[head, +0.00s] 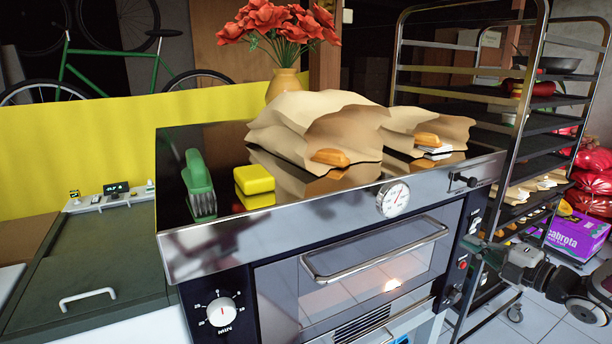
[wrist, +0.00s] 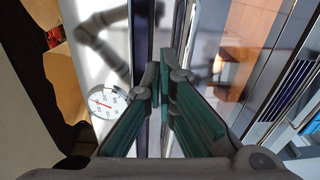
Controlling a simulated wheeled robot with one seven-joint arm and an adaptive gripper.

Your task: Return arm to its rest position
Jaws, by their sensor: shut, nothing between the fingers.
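My gripper (head: 487,249) is at the right of the oven (head: 330,232) in the head view, near its front right corner, with my arm coming in from the right edge. In the wrist view my gripper's green fingers (wrist: 164,72) are shut together with nothing between them. They point along the oven's front, with the round dial gauge (wrist: 107,103) to their left. The gauge (head: 393,199) also shows on the steel front in the head view. I cannot tell how far the fingertips are from the oven.
Paper bags (head: 310,125) with bread, a green-handled brush (head: 198,185) and a yellow block (head: 254,180) are on the oven top. A tray rack (head: 500,70) stands close behind my gripper. A purple box (head: 575,240) sits at right. Some tiled floor (head: 520,322) is clear.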

